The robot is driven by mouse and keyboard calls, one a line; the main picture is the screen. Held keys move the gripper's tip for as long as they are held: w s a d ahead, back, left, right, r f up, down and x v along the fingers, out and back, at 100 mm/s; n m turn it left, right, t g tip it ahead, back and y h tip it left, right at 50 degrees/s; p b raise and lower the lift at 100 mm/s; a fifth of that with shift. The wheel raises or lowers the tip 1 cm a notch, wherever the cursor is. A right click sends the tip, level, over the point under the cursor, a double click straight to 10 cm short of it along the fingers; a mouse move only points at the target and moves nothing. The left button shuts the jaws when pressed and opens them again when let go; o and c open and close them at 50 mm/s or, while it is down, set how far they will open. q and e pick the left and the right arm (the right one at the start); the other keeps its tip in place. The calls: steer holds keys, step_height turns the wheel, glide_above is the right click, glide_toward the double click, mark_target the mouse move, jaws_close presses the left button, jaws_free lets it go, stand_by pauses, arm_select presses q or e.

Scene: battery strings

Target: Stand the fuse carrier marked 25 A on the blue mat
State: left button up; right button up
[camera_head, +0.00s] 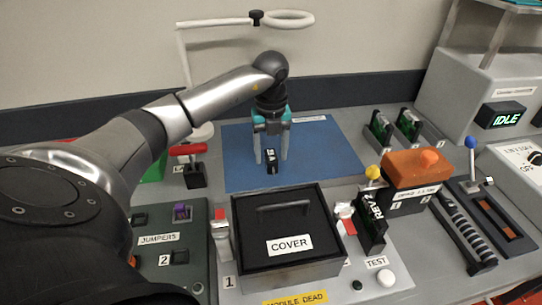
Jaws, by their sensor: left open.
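The blue mat (325,160) lies flat at the back centre of the bench. A small black block with a white label (271,160) is on the mat and looks upright; it may be the fuse carrier. Its marking is too small to read. My left gripper (271,157) points down over the mat, open, with one finger on each side of the black block. I cannot tell whether the fingers touch it. My right gripper is not in view.
A black box marked COVER (290,243) stands in front of the mat. A red-handled part (190,151) is left of the mat. The mat's right side is clear.

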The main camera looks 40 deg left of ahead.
mark_target(271, 155)
arm_select(q)
step_height(271, 155, up, 10)
steer(key=p, duration=0.1)
steer(key=shift+r+p, duration=0.2)
steer(key=shift+p, duration=0.1)
